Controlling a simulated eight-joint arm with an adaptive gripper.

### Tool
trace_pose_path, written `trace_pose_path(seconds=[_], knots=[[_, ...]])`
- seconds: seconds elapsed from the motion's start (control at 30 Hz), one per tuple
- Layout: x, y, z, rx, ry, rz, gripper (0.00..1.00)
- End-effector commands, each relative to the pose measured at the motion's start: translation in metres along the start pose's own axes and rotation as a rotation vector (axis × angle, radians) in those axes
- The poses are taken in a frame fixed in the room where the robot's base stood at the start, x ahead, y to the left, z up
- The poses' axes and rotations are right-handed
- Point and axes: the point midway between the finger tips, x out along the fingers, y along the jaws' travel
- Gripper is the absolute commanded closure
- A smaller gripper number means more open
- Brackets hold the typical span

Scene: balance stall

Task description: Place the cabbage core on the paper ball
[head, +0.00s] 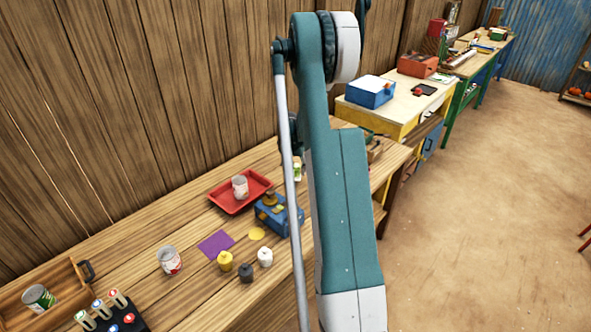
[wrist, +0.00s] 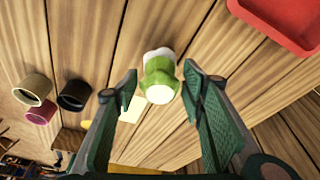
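The cabbage core (wrist: 160,83) is a green lump with a pale, flat cut end, seen in the wrist view over the wooden table. A white rounded thing (wrist: 159,53), perhaps the paper ball, shows right behind it; I cannot tell whether they touch. My gripper (wrist: 160,86) is open, one finger on each side of the cabbage core, with a narrow gap on both sides. In the head view a small green and white thing (head: 297,171) shows beside my arm's rod, likely the same core. My arm hides the gripper there.
A red tray (head: 217,200) holding a can (head: 240,187) and a blue box (head: 270,216) stand to the left in the head view. The wrist view shows a black cup (wrist: 75,95), a beige cup (wrist: 33,90), a pink cup (wrist: 41,113) and a pale card (wrist: 131,108).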

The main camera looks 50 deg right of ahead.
Motion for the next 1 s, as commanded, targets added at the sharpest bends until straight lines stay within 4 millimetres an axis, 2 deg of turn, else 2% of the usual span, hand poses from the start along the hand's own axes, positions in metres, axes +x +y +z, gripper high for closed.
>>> trace_pose_path(seconds=[0.37, 0.57, 0.77, 1.0], knots=[[-0.001, 0.000, 0.000, 0.000, 0.000, 0.000, 0.60], [-0.009, 0.000, -0.001, 0.000, 0.000, 0.000, 0.60], [-0.028, 0.000, -0.001, 0.000, 0.000, 0.000, 0.60], [-0.060, 0.000, -0.001, 0.000, 0.000, 0.000, 0.60]])
